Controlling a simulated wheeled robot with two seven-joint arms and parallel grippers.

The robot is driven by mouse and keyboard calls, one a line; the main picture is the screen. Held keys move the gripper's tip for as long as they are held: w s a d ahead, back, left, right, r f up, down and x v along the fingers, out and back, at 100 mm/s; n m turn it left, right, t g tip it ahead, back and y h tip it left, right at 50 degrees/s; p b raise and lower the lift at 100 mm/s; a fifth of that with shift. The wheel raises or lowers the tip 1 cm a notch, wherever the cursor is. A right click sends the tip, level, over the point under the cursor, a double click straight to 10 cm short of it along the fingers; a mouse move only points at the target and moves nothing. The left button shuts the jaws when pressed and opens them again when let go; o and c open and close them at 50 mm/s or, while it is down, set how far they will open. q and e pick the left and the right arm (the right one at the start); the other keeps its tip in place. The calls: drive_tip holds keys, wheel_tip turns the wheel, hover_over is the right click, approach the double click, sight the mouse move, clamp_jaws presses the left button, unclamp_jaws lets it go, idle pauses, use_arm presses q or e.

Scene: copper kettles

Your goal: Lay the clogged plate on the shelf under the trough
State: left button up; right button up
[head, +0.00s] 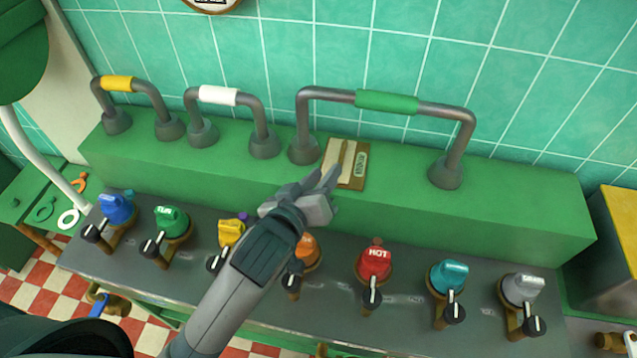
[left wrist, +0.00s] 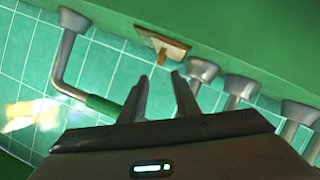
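The grey trough top (head: 205,262) carries the taps. The shelf under it is mostly hidden. My right gripper is not in view.
A tall grey handrail with a green grip (head: 387,102) arches over the plate's place on the ledge. Lower rails with white (head: 218,95) and yellow (head: 116,83) grips stand left. Several coloured taps, including a red one (head: 374,260), line the trough.

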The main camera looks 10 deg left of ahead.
use_arm(q)
drive_tip(key=shift+v, duration=1.15)
drive_tip(key=shift+c, duration=0.6)
